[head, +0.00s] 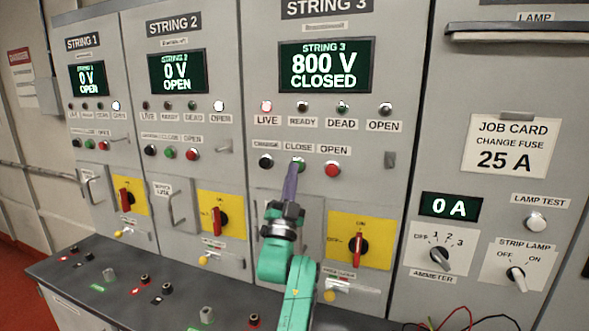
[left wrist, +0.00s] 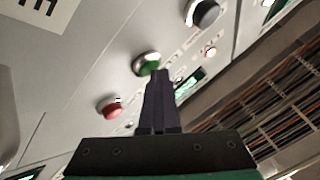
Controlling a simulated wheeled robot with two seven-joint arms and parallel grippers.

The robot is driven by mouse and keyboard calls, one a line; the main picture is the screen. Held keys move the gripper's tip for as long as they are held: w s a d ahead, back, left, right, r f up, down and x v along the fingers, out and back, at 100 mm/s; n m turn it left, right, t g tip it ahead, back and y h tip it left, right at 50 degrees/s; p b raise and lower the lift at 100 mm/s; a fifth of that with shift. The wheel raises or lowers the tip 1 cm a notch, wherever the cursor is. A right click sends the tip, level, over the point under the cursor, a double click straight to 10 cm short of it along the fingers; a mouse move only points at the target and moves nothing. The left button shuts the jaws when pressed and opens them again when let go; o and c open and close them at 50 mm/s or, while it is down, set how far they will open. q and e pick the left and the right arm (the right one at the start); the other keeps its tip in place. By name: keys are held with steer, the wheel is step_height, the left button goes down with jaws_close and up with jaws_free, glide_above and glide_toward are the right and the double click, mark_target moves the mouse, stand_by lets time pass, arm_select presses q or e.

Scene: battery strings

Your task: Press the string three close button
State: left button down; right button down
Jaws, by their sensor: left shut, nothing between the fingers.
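The string three panel has a green close button (head: 299,163) under the CLOSE label, between a black button (head: 265,161) and the red open button (head: 333,169). My left gripper (head: 291,172) is shut and empty, its dark fingertips at the green button and partly covering it. In the left wrist view the shut fingers (left wrist: 160,76) point at the green button (left wrist: 147,63), with the red button (left wrist: 110,107) to the left. I cannot tell whether the tips touch it. My right gripper is not seen.
Yellow-backed red rotary handle (head: 361,247) sits below right of the close button. A door handle stands behind my arm. String two (head: 178,73) and string one (head: 87,78) displays read 0 V OPEN. The dark bench ledge (head: 110,306) juts out below.

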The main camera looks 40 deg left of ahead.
arm_select(q)
steer(key=shift+f, duration=0.15)
stand_by(0.3)
steer(key=s, duration=0.2)
steer(key=s+d, duration=0.2)
steer(key=s, duration=0.1)
steer(key=shift+s, duration=0.3)
steer(key=shift+w, duration=0.1)
stand_by(0.5)
